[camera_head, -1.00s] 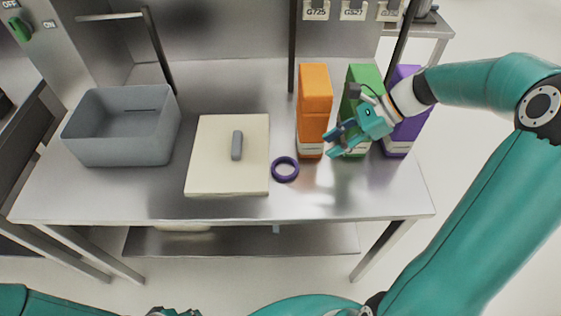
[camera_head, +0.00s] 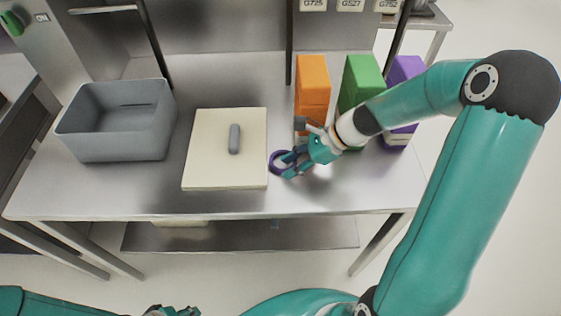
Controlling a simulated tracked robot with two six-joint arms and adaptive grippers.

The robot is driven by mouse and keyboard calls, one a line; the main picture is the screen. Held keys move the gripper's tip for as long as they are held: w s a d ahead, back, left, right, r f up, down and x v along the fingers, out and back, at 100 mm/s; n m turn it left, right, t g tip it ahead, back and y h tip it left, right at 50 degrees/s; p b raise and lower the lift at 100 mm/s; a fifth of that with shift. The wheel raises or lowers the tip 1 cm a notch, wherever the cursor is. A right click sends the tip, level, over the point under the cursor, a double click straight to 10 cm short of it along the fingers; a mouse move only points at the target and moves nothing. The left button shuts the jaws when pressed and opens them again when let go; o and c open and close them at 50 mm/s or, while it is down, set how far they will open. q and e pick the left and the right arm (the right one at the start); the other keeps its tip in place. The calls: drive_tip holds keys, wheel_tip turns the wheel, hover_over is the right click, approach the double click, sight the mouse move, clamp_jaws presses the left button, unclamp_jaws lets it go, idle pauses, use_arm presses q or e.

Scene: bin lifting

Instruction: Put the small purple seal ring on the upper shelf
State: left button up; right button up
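The small purple seal ring (camera_head: 274,165) lies on the steel table, just right of the cream board. My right gripper (camera_head: 284,164) is at the ring's right side, low over the table. Its fingers look spread, with the ring's right part between or beneath them; the fingers partly hide it, and I cannot tell whether they touch. A small piece of what looks like my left gripper (camera_head: 175,311) shows at the bottom edge; its fingers are not clear. The upper shelf is not clearly visible; labels (camera_head: 350,5) show at the top edge.
The cream board (camera_head: 205,165) bears a grey rounded bar (camera_head: 234,138). A grey bin (camera_head: 115,145) stands at left. Orange (camera_head: 312,80), green (camera_head: 362,80) and purple (camera_head: 403,70) boxes stand behind my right arm. Dark posts rise at the back. A lower shelf (camera_head: 240,237) is under the table.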

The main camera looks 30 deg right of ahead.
drive_tip(key=shift+w+a+f, duration=0.2)
drive_tip(key=shift+a+f, duration=0.05)
drive_tip(key=shift+f, duration=0.05)
drive_tip(key=shift+c, duration=0.4)
clamp_jaws()
drive_tip(key=shift+r, duration=0.1)
